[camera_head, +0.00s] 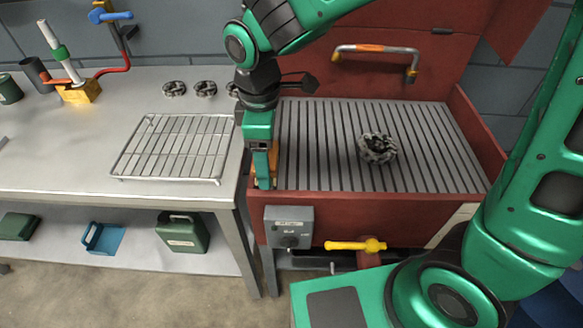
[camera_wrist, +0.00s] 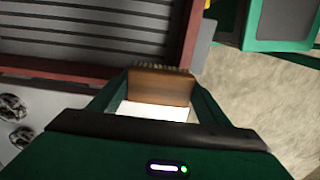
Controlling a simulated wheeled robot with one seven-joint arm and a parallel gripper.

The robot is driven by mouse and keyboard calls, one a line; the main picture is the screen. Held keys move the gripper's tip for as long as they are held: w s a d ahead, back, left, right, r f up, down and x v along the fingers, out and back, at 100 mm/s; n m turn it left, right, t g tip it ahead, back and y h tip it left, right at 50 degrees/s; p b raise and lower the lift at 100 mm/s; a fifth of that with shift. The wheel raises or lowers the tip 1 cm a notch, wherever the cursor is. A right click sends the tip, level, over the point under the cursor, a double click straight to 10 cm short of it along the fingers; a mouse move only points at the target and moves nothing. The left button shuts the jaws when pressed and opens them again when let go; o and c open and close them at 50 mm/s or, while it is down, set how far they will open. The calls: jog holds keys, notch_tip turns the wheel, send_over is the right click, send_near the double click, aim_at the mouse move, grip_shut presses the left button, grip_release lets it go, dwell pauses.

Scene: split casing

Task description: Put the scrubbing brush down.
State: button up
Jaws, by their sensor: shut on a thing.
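My gripper (camera_head: 263,178) points down at the left wall of the red wash basin, near its front left corner. It is shut on the scrubbing brush, a wooden block with short bristles. In the wrist view the brush (camera_wrist: 160,87) sits between the two fingers (camera_wrist: 158,100), bristles toward the top of the picture. In the head view only a small orange-brown part of the brush (camera_head: 274,160) shows beside the fingers. I cannot tell whether the brush touches the basin.
The basin (camera_head: 370,205) has a slatted grey floor (camera_head: 325,150) with a dark gear-like part (camera_head: 377,148) on it; much of the slats is clear. Left is a bench (camera_head: 75,180) with a wire rack (camera_head: 175,148) and several metal rings (camera_head: 205,88). A grey control box (camera_head: 289,226) hangs on the basin's front.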

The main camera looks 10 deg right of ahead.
send_over(298, 172)
jog(key=f, duration=0.6)
jog(key=shift+w+a+f, duration=0.1)
jog(key=shift+w+f, duration=0.15)
jog(key=shift+f, duration=2.05)
jog(key=shift+f, duration=0.2)
jog(key=o, duration=1.2)
jog(key=shift+f, duration=0.1)
jog(key=shift+s, duration=0.2)
jog(key=shift+s+f, duration=0.1)
notch_tip(298, 172, up, 13)
jog(key=shift+w, duration=0.35)
